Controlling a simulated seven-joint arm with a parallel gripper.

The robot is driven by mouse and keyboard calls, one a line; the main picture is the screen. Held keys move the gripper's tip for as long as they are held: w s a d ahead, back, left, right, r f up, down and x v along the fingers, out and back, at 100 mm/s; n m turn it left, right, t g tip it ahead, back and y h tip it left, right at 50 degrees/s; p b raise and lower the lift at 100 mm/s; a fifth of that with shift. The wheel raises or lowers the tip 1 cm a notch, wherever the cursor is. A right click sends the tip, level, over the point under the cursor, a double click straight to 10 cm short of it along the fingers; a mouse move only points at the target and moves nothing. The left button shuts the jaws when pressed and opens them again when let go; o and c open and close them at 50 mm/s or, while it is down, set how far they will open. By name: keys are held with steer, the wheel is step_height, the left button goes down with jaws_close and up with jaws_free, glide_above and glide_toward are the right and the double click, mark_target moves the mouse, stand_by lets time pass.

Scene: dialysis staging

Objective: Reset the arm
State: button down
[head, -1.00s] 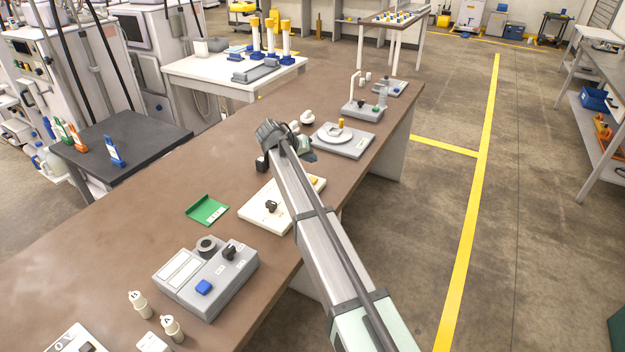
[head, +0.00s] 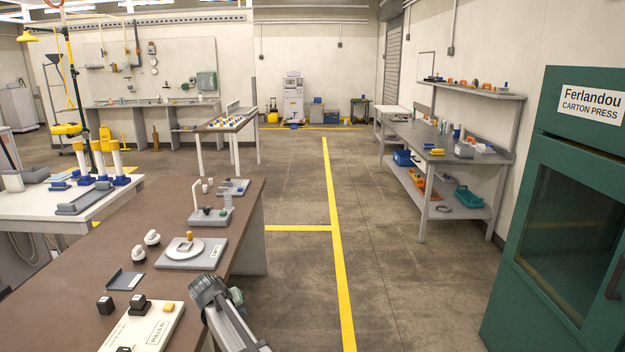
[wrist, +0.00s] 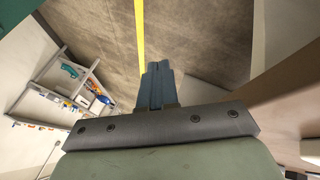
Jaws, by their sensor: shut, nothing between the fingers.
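My arm (head: 222,312) shows at the bottom of the head view, just right of the brown table's edge. My gripper shows in the wrist view (wrist: 155,85), its dark blue fingers together with nothing between them. The fingers point over the bare floor, with the yellow floor line beyond them. In the head view the fingertips cannot be made out clearly.
The brown table (head: 60,290) holds a cream board (head: 140,330), a grey plate with a white disc (head: 190,253) and several small devices. A green carton press (head: 560,220) stands at right. A grey workbench (head: 440,140) stands behind it. The floor between is clear.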

steer(key=s+d+f+m+g, duration=0.1)
steer(key=s+d+f, duration=0.25)
steer(key=d, duration=0.45)
steer(key=s+d+f+g+y, duration=0.15)
steer(key=d+f, duration=0.25)
steer(key=d, duration=0.4)
steer(key=s+d+f+m+g+h, duration=0.1)
steer(key=s+d+f, duration=0.25)
steer(key=d, duration=0.55)
steer(key=s+d+f+m+g+y, duration=0.1)
steer(key=s+d+f, duration=0.2)
steer(key=s+d, duration=0.4)
steer(key=s+d+f+m+g+y, duration=0.1)
steer(key=s+d+f+y, duration=0.15)
steer(key=s+d, duration=0.45)
steer(key=s+f+g, duration=0.3)
steer(key=s+f, duration=0.7)
steer(key=s, duration=0.4)
steer(key=s+d+f+g, duration=0.1)
steer(key=s+f+g, duration=0.3)
steer(key=s+f, duration=0.7)
steer(key=s, duration=0.4)
steer(key=shift+f+h, duration=0.2)
steer(key=shift+h, duration=0.1)
steer(key=c, duration=1.9)
jaws_free()
steer(key=shift+s, duration=0.1)
